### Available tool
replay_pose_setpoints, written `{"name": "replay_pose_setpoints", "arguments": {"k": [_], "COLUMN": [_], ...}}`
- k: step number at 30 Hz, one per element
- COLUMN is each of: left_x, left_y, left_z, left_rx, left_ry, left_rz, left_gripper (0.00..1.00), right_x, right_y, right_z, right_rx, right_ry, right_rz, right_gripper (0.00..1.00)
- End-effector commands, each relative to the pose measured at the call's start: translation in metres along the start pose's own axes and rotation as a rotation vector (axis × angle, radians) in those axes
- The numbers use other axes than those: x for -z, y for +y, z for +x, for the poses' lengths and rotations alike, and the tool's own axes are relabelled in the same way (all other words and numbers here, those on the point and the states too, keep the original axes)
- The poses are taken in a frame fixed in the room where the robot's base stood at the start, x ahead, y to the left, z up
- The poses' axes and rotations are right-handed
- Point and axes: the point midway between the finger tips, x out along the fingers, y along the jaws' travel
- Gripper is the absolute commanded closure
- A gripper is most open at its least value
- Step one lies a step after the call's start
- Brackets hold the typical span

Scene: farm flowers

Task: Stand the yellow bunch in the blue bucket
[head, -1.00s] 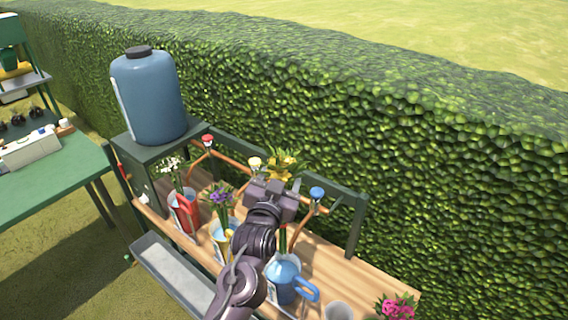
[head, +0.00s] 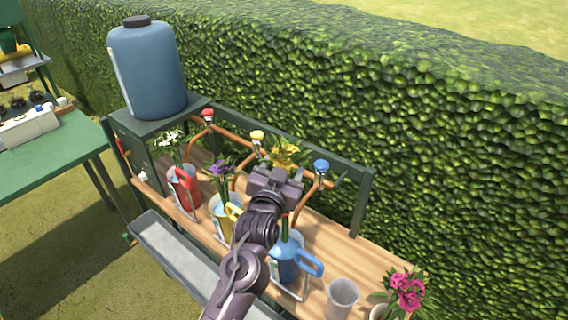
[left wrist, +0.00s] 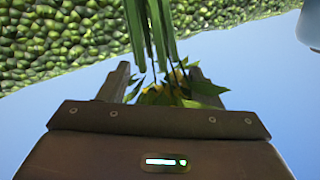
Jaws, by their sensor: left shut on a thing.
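My left gripper (head: 276,176) is shut on the yellow bunch (head: 287,153), whose flowers show just beyond it in the head view. In the left wrist view, yellow petals and leaves (left wrist: 160,95) show between the fingers, and green stems (left wrist: 150,30) run out past them. The blue bucket (head: 285,262), with a blue handle at its right, stands on the wooden bench below the gripper. Green stems show between the gripper and the bucket's rim. My arm covers part of the bucket, and I cannot tell whether the stem ends are inside it. My right gripper is out of view.
On the bench (head: 335,246), a red bucket (head: 183,190) holds white flowers and a yellow bucket (head: 219,219) holds purple ones. A blue-topped tap (head: 321,167) stands close right of the gripper. A grey cup (head: 341,297) and pink flowers (head: 407,289) are at right.

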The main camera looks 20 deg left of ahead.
Motion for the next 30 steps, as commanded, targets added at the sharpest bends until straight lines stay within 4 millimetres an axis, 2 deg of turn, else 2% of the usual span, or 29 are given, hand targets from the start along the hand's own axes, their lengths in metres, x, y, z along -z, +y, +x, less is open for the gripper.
{"name": "replay_pose_setpoints", "arguments": {"k": [30], "left_x": [-0.081], "left_y": [0.020], "left_z": [0.000], "left_rx": [0.001], "left_ry": [0.002], "left_rz": [0.001], "left_gripper": [0.87], "right_x": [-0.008], "right_y": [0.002], "right_z": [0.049], "right_rx": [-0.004], "right_ry": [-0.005], "right_rz": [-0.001], "right_gripper": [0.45]}}
